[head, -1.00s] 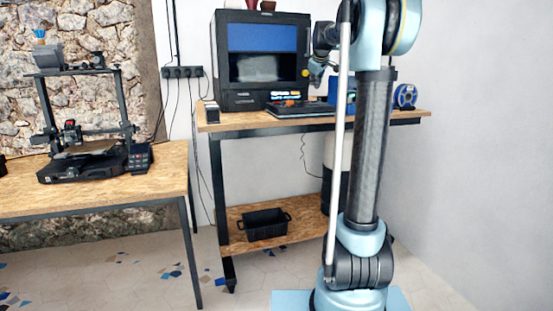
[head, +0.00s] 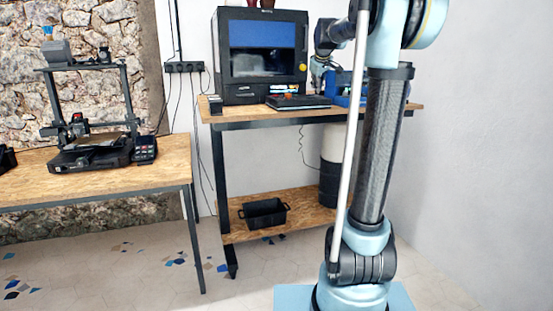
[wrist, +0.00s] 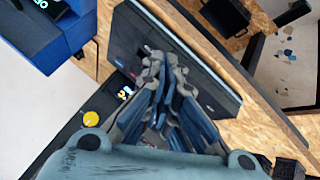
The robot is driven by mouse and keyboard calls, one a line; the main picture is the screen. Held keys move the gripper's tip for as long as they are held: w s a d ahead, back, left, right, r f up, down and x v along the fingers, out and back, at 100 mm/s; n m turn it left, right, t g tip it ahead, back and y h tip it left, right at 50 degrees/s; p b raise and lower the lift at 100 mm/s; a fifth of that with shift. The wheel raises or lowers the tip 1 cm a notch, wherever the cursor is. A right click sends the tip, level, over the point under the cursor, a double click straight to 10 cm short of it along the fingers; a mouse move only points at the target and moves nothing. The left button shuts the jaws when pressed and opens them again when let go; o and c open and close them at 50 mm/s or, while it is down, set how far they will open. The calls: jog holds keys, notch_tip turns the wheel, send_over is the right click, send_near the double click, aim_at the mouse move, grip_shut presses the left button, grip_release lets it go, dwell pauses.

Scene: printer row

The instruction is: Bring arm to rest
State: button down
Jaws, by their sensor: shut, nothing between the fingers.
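My arm stands at the right of the head view, its upright dark link (head: 385,150) in front of the far bench's right end. My gripper (wrist: 152,75) is shut and empty in the wrist view, its fingertips together above a flat black slab (wrist: 183,65) on the bench. In the head view the gripper is small and partly hidden behind my arm, over the bench's right part near a blue object (head: 345,101). I cannot tell how far it is above the slab.
A wooden bench (head: 232,116) holds a black enclosed printer (head: 239,92) with a yellow knob. A black bin (head: 265,213) is on its lower shelf. An open-frame printer (head: 95,155) stands on the left table (head: 60,190). The wall is close at right; floor tiles show in front.

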jog(key=s+f+m+g, duration=0.2)
jog(key=s+f, duration=1)
jog(key=s, duration=0.4)
jog(key=s+f+m+g, duration=0.2)
jog(key=s+f+m, duration=0.1)
jog(key=s+f, duration=1)
jog(key=s+d+f+m+g, duration=0.1)
jog(key=s+f+m+g, duration=0.1)
jog(key=s+f, duration=1)
jog(key=s, duration=0.9)
jog(key=shift+f+m, duration=0.15)
jog(key=shift+m, duration=0.25)
jog(key=shift+d, duration=0.1)
jog(key=shift+w+f, duration=0.2)
jog(key=shift+w, duration=0.3)
